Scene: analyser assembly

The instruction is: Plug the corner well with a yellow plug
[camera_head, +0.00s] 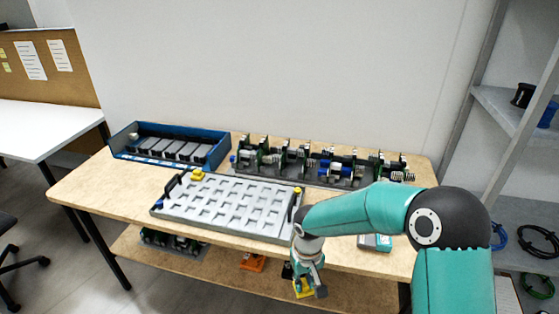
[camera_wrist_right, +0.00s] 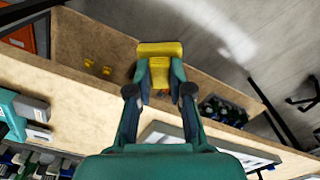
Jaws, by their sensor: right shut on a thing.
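The grey tray (camera_head: 165,212) with rows of square wells lies on the wooden table. A yellow plug (camera_head: 198,174) sits at its far left corner, and a small yellow piece (camera_head: 298,191) shows at its right edge. My right gripper (camera_head: 308,284) is in front of the table's front edge, below and right of the tray. It is shut on a yellow plug (camera_wrist_right: 160,49), seen between the fingertips in the right wrist view. In the head view the fingers partly hide this plug (camera_head: 303,289). My left gripper is not in view.
A blue bin (camera_head: 122,151) stands behind the tray at the left. A row of dark assemblies (camera_head: 320,162) stands at the back right. Two small yellow pieces (camera_wrist_right: 98,67) lie on the lower shelf. A teal and grey box (camera_head: 376,243) is on the table beside my right arm.

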